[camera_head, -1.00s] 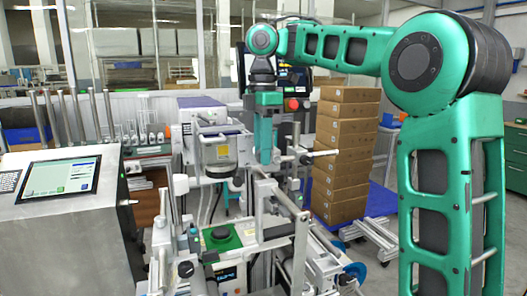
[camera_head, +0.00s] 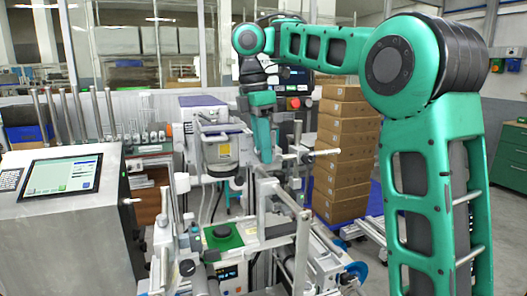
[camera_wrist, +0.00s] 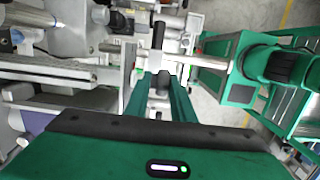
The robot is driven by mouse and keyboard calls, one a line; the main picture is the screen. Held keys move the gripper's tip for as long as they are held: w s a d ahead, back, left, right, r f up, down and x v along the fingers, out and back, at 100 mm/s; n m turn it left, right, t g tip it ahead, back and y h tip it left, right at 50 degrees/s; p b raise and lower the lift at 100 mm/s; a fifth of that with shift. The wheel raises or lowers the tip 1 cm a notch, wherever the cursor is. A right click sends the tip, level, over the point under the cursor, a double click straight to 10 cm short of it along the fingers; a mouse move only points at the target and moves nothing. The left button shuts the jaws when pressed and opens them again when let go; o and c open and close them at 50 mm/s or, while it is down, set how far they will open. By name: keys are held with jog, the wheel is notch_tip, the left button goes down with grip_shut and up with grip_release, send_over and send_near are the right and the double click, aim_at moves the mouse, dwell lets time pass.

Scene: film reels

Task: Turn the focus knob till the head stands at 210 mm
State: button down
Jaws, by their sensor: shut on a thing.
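My gripper (camera_head: 267,158) points down beside the marking machine, and its green fingers are tilted slightly. In the wrist view my gripper (camera_wrist: 163,88) has its two fingers either side of a small grey and dark knob-like part (camera_wrist: 160,82), and it is shut on this part. The fingers hide most of the part in the head view. The grey cylindrical head (camera_head: 220,152) with a yellow label hangs to the left of my gripper. I cannot read any height in millimetres in either view.
A control panel with a screen (camera_head: 60,175) stands at left. A frame of metal bars and rollers (camera_head: 285,230) lies below my gripper, with a small lit display (camera_head: 229,273). A light rod (camera_head: 325,152) sticks out to the right, before stacked boxes (camera_head: 345,140).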

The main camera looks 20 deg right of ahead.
jog(key=shift+a+r+h, duration=0.1)
jog(key=shift+h, duration=0.7)
jog(key=c, duration=1.7)
grip_release()
jog(key=shift+s+r, duration=0.15)
jog(key=shift+s, duration=0.05)
jog(key=shift+c, duration=0.2)
jog(key=shift+w, duration=0.1)
jog(key=v, duration=1)
jog(key=shift+r, duration=0.2)
jog(key=shift+a, duration=0.1)
